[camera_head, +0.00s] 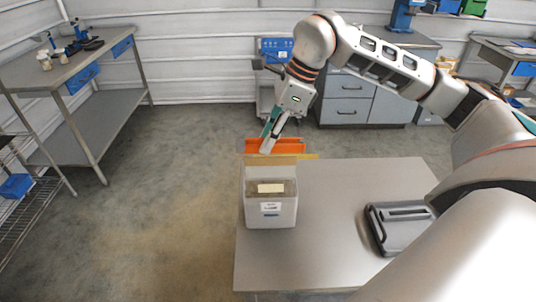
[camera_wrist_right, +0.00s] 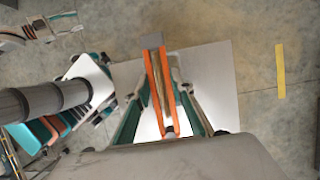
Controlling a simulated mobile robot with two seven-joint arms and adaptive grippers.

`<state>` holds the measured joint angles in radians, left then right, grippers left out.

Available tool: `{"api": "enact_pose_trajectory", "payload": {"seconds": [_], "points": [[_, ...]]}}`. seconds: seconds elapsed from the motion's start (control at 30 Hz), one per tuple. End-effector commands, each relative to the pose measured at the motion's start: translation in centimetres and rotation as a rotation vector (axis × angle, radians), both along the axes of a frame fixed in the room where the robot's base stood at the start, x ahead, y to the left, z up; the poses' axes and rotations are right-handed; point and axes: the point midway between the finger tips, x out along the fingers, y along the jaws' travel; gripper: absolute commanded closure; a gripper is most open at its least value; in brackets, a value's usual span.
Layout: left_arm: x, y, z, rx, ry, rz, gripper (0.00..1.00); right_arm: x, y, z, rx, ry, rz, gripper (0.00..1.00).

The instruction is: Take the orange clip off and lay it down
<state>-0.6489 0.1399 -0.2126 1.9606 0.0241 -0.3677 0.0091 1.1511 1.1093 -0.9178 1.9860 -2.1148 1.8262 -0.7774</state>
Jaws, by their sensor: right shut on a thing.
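The orange clip (camera_head: 275,146) is a long bar above the back of a white bin (camera_head: 270,214) on the table. My right gripper (camera_head: 268,141) is shut on the clip from above. In the right wrist view the clip (camera_wrist_right: 153,88) shows as two orange bars between the fingers of my right gripper (camera_wrist_right: 160,108), with a tan strip between the bars. A tan edge (camera_head: 270,160) lies just below the clip in the head view; I cannot tell whether the clip still grips it. My left gripper is not in view.
The grey table (camera_head: 330,198) is clear to the right of the bin, up to a dark grey case (camera_head: 388,235) near its right edge. A workbench (camera_head: 65,62) stands at the left. A grey drawer cabinet (camera_head: 352,97) stands behind.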

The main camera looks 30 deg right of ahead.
Motion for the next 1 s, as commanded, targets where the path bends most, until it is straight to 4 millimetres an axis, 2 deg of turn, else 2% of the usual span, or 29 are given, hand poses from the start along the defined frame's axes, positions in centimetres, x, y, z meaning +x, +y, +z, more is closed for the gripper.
{"api": "enact_pose_trajectory", "payload": {"seconds": [0.03,0.2,0.4,0.7,1.0], "points": [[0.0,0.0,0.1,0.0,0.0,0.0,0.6,0.2,0.0,1.5,0.0,-0.007,0.0,0.97],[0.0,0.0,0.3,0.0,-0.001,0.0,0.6,0.1,0.0,5.6,0.0,-0.005,-0.001,0.97],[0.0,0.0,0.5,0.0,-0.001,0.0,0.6,0.1,0.0,8.9,0.001,-0.003,0.0,0.97],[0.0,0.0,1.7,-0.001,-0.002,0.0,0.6,0.0,0.0,11.4,-0.001,-0.001,0.001,0.97],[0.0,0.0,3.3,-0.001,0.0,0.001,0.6,0.0,0.0,12.9,0.0,0.0,0.0,0.97]]}}
